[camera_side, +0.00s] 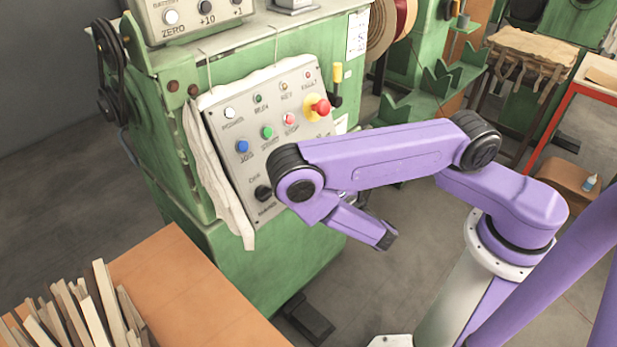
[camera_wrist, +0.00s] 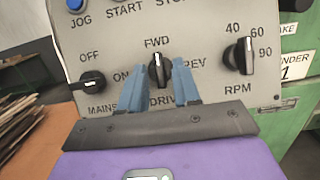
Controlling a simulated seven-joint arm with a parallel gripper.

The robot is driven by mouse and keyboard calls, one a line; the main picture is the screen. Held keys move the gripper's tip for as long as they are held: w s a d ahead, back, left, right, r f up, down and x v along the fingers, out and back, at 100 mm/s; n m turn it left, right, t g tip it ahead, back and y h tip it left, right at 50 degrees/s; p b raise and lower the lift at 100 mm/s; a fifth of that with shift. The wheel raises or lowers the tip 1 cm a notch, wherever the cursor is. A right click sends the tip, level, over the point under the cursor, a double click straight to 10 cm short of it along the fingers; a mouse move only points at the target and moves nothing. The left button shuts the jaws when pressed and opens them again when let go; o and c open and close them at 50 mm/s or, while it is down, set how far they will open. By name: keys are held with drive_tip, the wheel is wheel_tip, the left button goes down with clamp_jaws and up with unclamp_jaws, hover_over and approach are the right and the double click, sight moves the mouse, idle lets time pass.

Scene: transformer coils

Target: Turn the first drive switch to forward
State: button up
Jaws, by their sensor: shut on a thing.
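The drive switch (camera_wrist: 159,72) is a black rotary knob in the middle of the grey control panel in the wrist view. FWD is printed above it, REV to its right and DRIVE below, partly covered. Its handle stands roughly upright, with its pale mark near the top, toward FWD. My gripper (camera_wrist: 159,66) has its two blue fingers on either side of the knob and is shut on it. In the side view my arm hides the drive switch and the fingers.
The mains switch (camera_wrist: 92,84) is left of the drive switch, and the RPM knob (camera_wrist: 241,56) is to the right. In the side view, the panel (camera_side: 222,143) also carries push buttons and a red emergency stop (camera_side: 321,107). Wooden strips (camera_side: 75,310) lie at lower left.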

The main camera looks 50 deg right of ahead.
idle(0.3)
drive_tip(key=o, duration=0.7)
drive_tip(key=shift+c, duration=0.2)
drive_tip(key=s, duration=0.7)
drive_tip(key=shift+s+f, duration=0.2)
drive_tip(key=shift+f, duration=0.2)
